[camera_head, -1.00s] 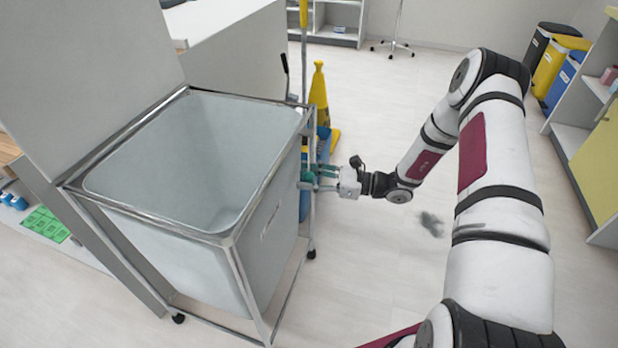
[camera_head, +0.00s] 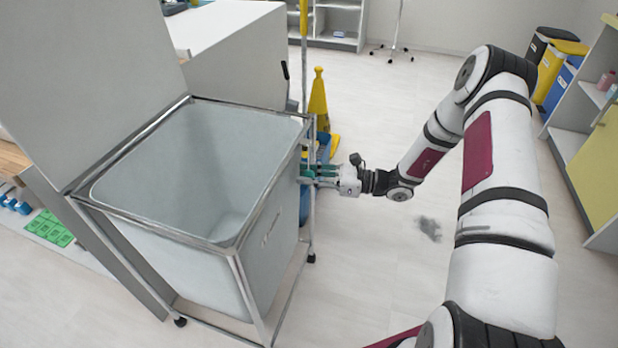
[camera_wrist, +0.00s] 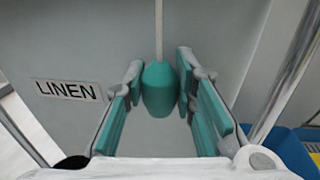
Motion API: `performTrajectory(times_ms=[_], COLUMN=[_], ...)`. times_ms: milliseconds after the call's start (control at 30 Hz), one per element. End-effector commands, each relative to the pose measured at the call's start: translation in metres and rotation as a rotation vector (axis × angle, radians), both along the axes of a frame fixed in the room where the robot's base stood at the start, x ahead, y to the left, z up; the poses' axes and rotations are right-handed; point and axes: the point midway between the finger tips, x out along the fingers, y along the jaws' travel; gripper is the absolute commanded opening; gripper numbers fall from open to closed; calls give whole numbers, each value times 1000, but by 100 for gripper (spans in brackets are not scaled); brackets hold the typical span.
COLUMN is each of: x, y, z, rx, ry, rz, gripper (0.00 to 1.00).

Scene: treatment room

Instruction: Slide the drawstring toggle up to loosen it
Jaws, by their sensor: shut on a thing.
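The drawstring toggle (camera_wrist: 158,90) is a teal, barrel-shaped piece on a pale cord (camera_wrist: 158,30) that runs up out of the wrist view. It hangs in front of the grey linen bag (camera_wrist: 90,40), left of a metal frame post. My gripper (camera_wrist: 160,78) has teal-padded fingers on both sides of the toggle and is shut on it. In the head view, my gripper (camera_head: 322,174) is at the right side of the hamper bag (camera_head: 205,255), below the rim. The toggle is too small to make out there.
The hamper's metal frame (camera_head: 248,290) stands on wheels, and its bag is open at the top. A yellow cone (camera_head: 318,100) stands behind my gripper. Blue and yellow bins (camera_head: 560,75) are at the far right. The floor (camera_head: 380,260) in front of my arm is mostly clear.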

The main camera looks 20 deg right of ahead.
Motion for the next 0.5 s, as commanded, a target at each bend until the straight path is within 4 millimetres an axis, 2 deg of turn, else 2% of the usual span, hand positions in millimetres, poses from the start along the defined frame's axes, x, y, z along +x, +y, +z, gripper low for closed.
performTrajectory(times_ms=[33,267,300,367,500], x=[0,1,1,1,0], y=[0,0,0,0,0], z=[5,6,6,6,5], rx=[7,11,11,11,9], ry=[-2,-5,-7,-7,-5], rz=[0,1,1,1,1], gripper=[0,0,32,45,46])
